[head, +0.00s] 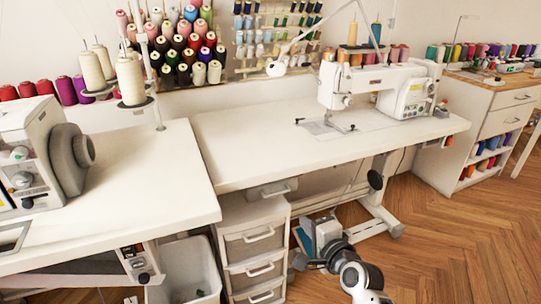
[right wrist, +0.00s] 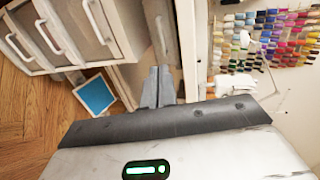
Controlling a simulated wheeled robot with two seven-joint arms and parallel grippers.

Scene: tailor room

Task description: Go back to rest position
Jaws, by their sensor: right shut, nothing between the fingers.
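My right gripper (head: 302,262) is low in the head view, beside the white drawer unit (head: 252,248) and below the front edge of the sewing table (head: 240,150). In the right wrist view its two grey fingers (right wrist: 159,80) are together, with nothing between them. In the head view the fingers are small and hard to make out. My left gripper is not in view.
A sewing machine (head: 375,85) stands on the table, and another machine (head: 40,155) is on the left table (head: 150,185). A blue-faced object (right wrist: 95,95) is near the drawers. Wooden floor (head: 450,235) is clear at right.

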